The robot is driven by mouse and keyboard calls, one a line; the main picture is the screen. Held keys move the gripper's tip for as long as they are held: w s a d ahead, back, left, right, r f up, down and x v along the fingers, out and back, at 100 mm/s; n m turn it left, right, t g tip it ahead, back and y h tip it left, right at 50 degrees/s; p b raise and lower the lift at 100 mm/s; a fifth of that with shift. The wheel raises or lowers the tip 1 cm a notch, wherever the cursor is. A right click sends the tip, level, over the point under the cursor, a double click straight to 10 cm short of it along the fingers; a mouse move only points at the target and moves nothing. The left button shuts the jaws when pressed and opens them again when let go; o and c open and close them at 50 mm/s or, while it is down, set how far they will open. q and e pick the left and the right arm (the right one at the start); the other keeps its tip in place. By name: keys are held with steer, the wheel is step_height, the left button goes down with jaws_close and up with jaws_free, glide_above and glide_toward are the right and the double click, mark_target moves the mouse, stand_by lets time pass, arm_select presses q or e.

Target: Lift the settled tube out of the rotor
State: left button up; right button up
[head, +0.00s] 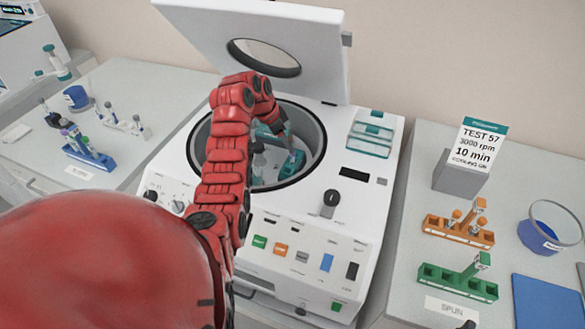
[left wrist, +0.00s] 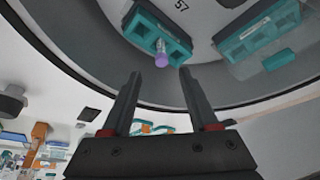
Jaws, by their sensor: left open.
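The tube (left wrist: 162,56), with a purple cap, stands in a teal rotor bucket (left wrist: 138,27) in the left wrist view. In the head view the purple cap (head: 292,158) shows small inside the centrifuge bowl (head: 318,150). My left gripper (left wrist: 158,73) is open, its two dark fingers pointing toward the capped tube with nothing between them. In the head view my red left arm reaches over the front of the centrifuge (head: 378,195) into the bowl and hides part of the rotor. A second teal bucket (left wrist: 262,30) sits at the right in the wrist view. My right gripper is not in view.
The centrifuge lid (head: 320,35) stands open behind the bowl. The bowl wall closely surrounds the gripper. At right are an orange rack (head: 460,232), a green rack (head: 455,280), a beaker (head: 547,230) and a sign (head: 476,145). A blue rack (head: 88,155) stands at left.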

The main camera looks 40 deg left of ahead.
mark_target(293, 164)
arm_select(q)
steer(key=shift+p+x, duration=0.3)
steer(key=shift+x, duration=0.65)
steer(key=shift+w+f, duration=0.1)
steer(key=shift+f, duration=0.05)
steer(key=p+x, duration=0.2)
steer(key=x, duration=0.1)
steer(key=shift+a+f, duration=0.1)
steer(key=shift+f, duration=0.1)
steer(key=shift+x, duration=0.8)
jaws_close()
